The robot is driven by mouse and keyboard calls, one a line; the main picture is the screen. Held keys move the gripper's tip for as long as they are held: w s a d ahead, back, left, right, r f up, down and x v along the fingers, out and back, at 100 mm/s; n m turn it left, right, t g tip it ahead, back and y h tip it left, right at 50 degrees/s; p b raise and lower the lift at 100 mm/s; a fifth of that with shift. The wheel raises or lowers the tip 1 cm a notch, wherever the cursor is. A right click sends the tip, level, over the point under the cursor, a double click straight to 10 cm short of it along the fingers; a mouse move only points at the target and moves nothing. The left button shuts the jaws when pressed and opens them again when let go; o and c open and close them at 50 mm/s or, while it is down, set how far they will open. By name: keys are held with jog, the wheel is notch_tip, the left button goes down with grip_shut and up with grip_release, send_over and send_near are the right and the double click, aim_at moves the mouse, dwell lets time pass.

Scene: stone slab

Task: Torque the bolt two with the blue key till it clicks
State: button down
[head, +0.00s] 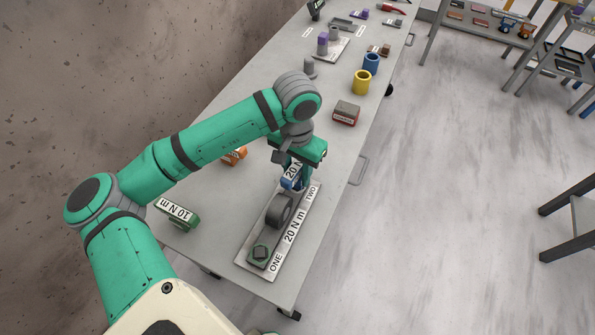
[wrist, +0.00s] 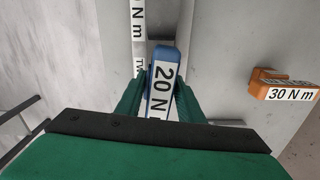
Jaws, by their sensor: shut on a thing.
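My gripper (head: 294,178) is shut on the blue key (head: 289,183), which carries a "20 N m" label. The key also shows between my fingers in the wrist view (wrist: 161,85). The key is at the end of the plate (head: 262,262) marked "TWO", and my gripper and the key hide bolt two. I cannot tell whether the key sits on the bolt. The plate reads "ONE", "20 N m" and "TWO".
A green "10 N m" key (head: 177,216) lies left of the plate. An orange "30 N m" key (wrist: 283,88) lies behind my arm. A red-and-grey box (head: 346,113), a yellow cup (head: 362,82) and a blue cup (head: 371,64) stand farther along the table.

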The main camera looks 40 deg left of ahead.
jog(key=shift+s+a, duration=0.1)
jog(key=shift+s, duration=0.05)
jog(key=shift+f, duration=0.1)
jog(key=shift+f, duration=0.7)
dwell(0.4)
jog(key=m, duration=0.6)
jog(key=shift+m, duration=0.3)
jog(key=m, duration=0.6)
jog(key=shift+w+a, duration=0.15)
jog(key=shift+w, duration=0.1)
jog(key=shift+r, duration=1.8)
jog(key=shift+r, duration=0.1)
